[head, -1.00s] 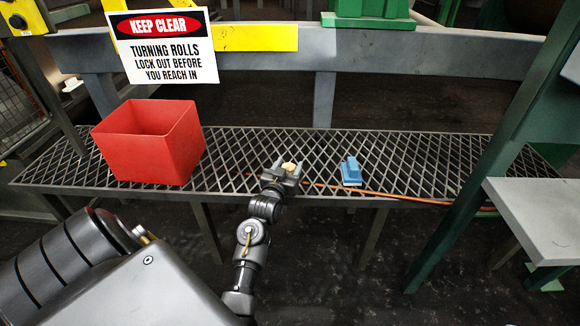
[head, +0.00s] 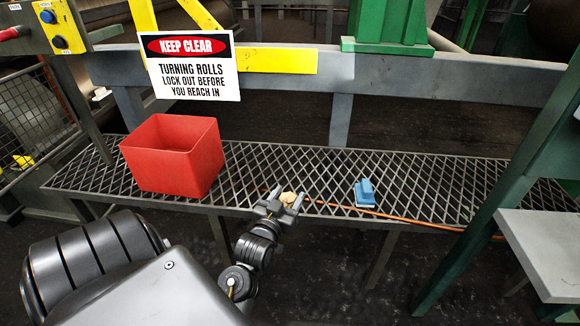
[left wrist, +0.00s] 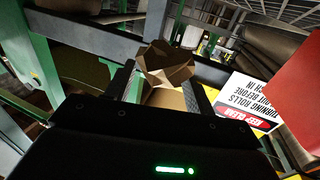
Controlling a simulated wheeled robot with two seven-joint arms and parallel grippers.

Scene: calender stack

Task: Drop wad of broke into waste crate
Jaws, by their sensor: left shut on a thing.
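The wad of broke (head: 289,198) is a small tan, crumpled lump. My left gripper (head: 284,202) is shut on it, over the front part of the grating shelf. In the left wrist view the brown, faceted wad (left wrist: 166,65) sits between the two dark fingers of the left gripper (left wrist: 160,92). The red waste crate (head: 165,172) is an open-topped box on the left part of the shelf, to the left of the gripper and apart from it. Part of the crate also shows at the right edge of the left wrist view (left wrist: 298,88). My right gripper is not in view.
A blue block-like tool (head: 364,193) lies on the grating shelf (head: 440,180) to the right. An orange cable (head: 400,218) runs along its front. A "Keep clear" sign (head: 192,66) hangs behind the crate. A green post (head: 490,205) and grey ledge (head: 545,245) stand at right.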

